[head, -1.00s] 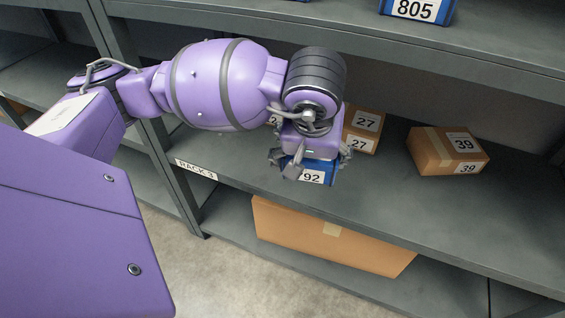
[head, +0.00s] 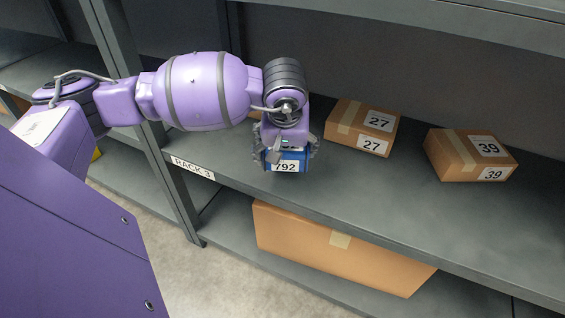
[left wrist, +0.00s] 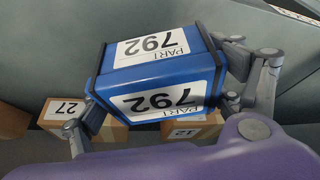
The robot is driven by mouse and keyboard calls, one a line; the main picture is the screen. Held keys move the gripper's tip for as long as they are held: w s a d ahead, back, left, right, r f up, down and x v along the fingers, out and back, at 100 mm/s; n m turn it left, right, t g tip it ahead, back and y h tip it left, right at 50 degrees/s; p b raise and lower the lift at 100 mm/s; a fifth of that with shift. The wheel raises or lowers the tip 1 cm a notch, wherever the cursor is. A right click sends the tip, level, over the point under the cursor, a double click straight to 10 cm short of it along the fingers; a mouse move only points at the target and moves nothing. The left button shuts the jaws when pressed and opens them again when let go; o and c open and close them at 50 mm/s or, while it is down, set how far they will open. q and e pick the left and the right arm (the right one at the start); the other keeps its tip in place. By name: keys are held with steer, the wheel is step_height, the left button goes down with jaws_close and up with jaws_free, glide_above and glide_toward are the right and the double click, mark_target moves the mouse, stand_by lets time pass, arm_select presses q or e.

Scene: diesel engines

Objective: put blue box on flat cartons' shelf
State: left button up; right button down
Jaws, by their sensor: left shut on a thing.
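My left gripper (head: 286,147) is shut on a blue box (head: 287,166) labelled 792. It holds the box over the front part of the shelf (head: 390,205) marked RACK 3, where the flat cartons sit. In the left wrist view, the blue box (left wrist: 158,82) fills the middle between the fingers (left wrist: 165,95). I cannot tell whether the box touches the shelf. A carton labelled 27 (head: 347,115) and a carton labelled 39 (head: 449,154) lie to the right of the gripper. My right gripper is not in view.
In the left wrist view, another carton (left wrist: 193,131) shows partly behind the box. A large carton (head: 290,233) lies on the shelf below. A rack upright (head: 165,165) stands left of the gripper. Bare shelf lies in front of the cartons.

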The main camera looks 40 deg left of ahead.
arm_select(q)
steer(key=a+f, duration=0.1)
steer(key=w+a+f, duration=0.1)
steer(key=shift+w+f, duration=0.1)
steer(key=shift+f, duration=0.25)
steer(key=f, duration=0.1)
steer(key=f+b, duration=0.1)
steer(key=f, duration=0.1)
steer(key=shift+w+a+f, duration=0.15)
steer(key=shift+a+f, duration=0.1)
steer(key=shift+f, duration=0.1)
steer(key=shift+r, duration=0.1)
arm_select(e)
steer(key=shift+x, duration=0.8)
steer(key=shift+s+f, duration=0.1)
arm_select(q)
steer(key=shift+f+b, duration=0.25)
steer(key=shift+b, duration=0.05)
steer(key=o, duration=1.5)
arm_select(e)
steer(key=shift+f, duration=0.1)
